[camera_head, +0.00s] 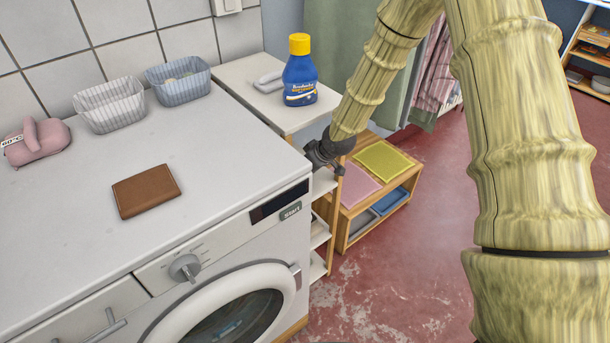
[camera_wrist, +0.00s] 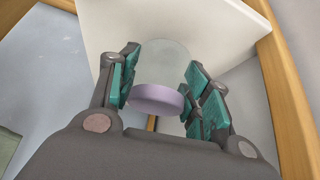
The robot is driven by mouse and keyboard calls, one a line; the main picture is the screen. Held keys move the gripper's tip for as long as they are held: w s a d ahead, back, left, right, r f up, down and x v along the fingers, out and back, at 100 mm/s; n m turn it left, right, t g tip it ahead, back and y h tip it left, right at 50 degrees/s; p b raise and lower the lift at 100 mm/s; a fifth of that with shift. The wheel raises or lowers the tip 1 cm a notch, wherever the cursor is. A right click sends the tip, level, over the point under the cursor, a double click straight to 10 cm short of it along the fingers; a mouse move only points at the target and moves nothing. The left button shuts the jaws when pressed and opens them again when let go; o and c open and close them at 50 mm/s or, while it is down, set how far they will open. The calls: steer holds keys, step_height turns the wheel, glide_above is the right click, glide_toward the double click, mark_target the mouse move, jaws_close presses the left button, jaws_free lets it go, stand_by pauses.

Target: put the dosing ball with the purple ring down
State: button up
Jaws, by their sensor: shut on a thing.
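The dosing ball (camera_wrist: 162,62) is a translucent whitish cup shape with a purple ring (camera_wrist: 157,98) at its near end. It is between the teal finger pads of my gripper (camera_wrist: 158,92) in the wrist view. The gripper is shut on its sides. In the head view my gripper (camera_head: 324,156) is at the washer's right front corner, beside a narrow shelf unit (camera_head: 323,184). The ball is hidden there. In the wrist view a white board (camera_wrist: 110,22) is behind the ball; I cannot tell whether they touch.
A blue bottle with a yellow cap (camera_head: 300,72) stands on the shelf unit's white top (camera_head: 238,75). A brown wallet (camera_head: 146,191), two baskets (camera_head: 109,106) and a pink item (camera_head: 36,141) are on the washer (camera_head: 75,240). A wooden bench (camera_head: 352,232) stands right of the shelf.

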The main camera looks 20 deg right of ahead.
steer(key=shift+f, duration=1.3)
steer(key=shift+f, duration=0.1)
steer(key=o, duration=1)
steer(key=shift+s+d+r, duration=0.15)
steer(key=shift+s+r, duration=0.05)
steer(key=shift+r, duration=0.35)
steer(key=v, duration=1.1)
